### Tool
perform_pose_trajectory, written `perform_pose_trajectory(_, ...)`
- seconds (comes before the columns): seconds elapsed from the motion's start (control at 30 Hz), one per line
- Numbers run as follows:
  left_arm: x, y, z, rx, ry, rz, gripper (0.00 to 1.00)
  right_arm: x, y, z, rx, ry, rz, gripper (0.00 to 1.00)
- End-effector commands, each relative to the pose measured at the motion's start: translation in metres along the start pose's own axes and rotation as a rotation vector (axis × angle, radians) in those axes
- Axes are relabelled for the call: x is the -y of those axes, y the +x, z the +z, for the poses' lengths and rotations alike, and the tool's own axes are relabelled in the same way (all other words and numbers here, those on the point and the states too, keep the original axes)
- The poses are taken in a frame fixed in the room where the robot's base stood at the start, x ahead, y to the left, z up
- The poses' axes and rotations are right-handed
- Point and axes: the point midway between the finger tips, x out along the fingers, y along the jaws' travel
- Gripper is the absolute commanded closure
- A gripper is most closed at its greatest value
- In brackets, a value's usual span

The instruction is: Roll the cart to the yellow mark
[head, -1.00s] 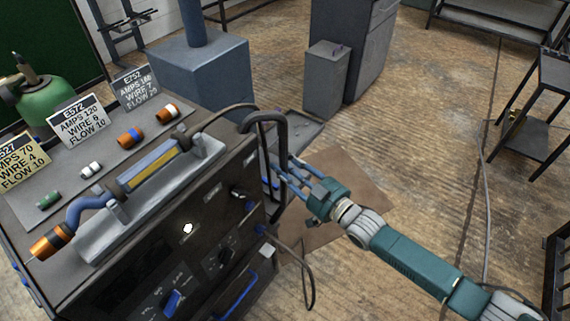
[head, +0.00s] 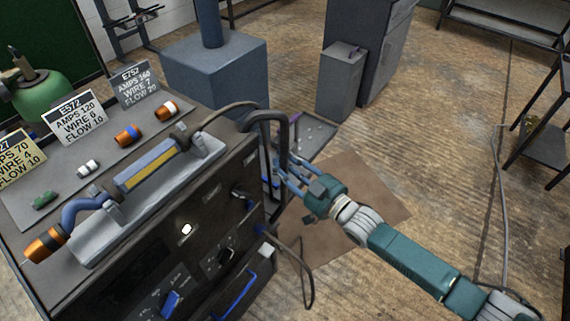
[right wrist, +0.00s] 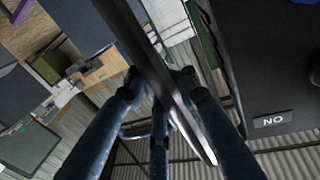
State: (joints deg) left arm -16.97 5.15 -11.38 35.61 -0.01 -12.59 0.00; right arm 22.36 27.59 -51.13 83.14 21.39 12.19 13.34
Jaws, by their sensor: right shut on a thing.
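The cart (head: 135,275) is a dark welding machine with a flat top, at the left of the head view. A dark curved handle (head: 284,135) stands at its right rear corner. My right gripper (head: 284,172) is shut on this handle, with its blue fingers around the bar. In the right wrist view the fingers (right wrist: 160,105) close around the dark handle bar (right wrist: 165,80). A brown patch (head: 345,215) lies on the floor beside the cart. I see no yellow mark on the floor. My left gripper is not in view.
On the cart lie a torch (head: 150,170), several small coloured nozzles and setting cards (head: 75,117). A blue-grey block with a post (head: 215,75) and a grey bin (head: 340,80) stand behind. A dark shelf (head: 545,130) is at right. A grey cable (head: 500,210) crosses open wooden floor.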

Motion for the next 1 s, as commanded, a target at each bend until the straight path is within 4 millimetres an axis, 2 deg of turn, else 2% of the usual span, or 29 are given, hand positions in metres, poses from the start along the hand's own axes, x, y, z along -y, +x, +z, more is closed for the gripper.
perform_pose_trajectory(0.03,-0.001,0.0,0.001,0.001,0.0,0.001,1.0,0.004,-0.006,0.008,0.009,0.006,-0.007,1.0)
perform_pose_trajectory(0.07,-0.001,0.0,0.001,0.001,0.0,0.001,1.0,0.004,-0.006,0.008,0.011,0.006,-0.006,0.75)
perform_pose_trajectory(0.17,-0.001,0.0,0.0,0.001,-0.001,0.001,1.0,0.004,-0.007,0.011,0.015,0.006,-0.006,0.55)
perform_pose_trajectory(0.4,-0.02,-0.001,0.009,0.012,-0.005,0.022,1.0,0.001,-0.007,0.009,0.014,0.004,-0.002,0.54)
perform_pose_trajectory(0.57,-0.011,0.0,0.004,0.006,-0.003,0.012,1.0,0.0,-0.014,0.01,0.015,0.004,0.0,0.54)
perform_pose_trajectory(0.67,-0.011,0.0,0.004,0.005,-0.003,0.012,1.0,0.001,-0.029,0.01,0.016,0.004,0.0,0.54)
perform_pose_trajectory(1.0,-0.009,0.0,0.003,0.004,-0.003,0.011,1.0,0.002,-0.102,0.008,0.014,0.003,0.001,0.54)
